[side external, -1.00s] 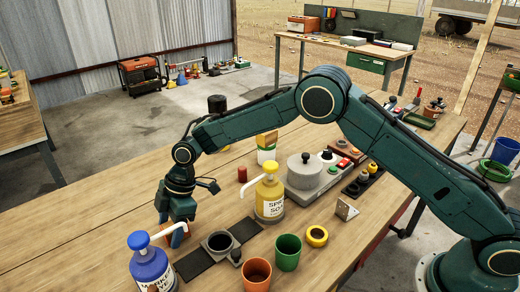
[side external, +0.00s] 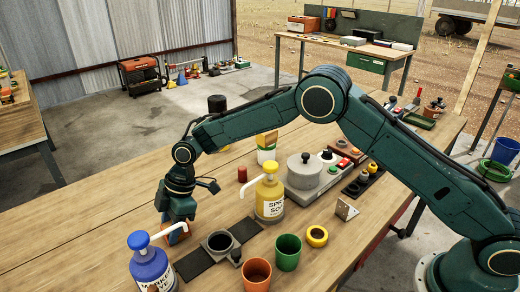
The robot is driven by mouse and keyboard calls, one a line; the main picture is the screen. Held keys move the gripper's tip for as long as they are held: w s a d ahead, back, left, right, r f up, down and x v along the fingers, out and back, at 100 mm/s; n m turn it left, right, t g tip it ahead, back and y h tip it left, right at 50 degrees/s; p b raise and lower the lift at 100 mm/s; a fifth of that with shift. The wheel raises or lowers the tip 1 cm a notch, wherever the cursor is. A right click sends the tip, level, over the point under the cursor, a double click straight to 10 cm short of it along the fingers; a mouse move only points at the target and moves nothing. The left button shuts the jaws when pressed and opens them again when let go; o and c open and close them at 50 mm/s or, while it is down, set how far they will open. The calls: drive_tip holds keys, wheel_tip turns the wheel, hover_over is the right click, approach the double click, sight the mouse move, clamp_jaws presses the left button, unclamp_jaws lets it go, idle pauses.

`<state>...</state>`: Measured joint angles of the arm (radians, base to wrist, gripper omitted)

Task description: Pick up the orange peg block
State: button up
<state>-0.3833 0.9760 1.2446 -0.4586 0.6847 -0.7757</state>
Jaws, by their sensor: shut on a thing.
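The orange peg block (side external: 178,236) is at the left of the bench, just behind the blue pump bottle, whose spout partly covers it. My gripper (side external: 175,224) points down right over the block and is shut on it. The fingertips are small and partly hidden. I cannot tell whether the block touches the bench.
A blue pump bottle (side external: 151,266) stands close in front of my gripper. A grey ring holder (side external: 218,245) on dark strips lies to the right. A yellow pump bottle (side external: 269,196), an orange cup (side external: 256,277) and a green cup (side external: 288,252) stand further right. The bench's left side is clear.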

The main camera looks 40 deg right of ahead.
wheel_tip(320, 180, up, 20)
idle(0.8)
drive_tip(key=shift+w, duration=0.1)
idle(0.6)
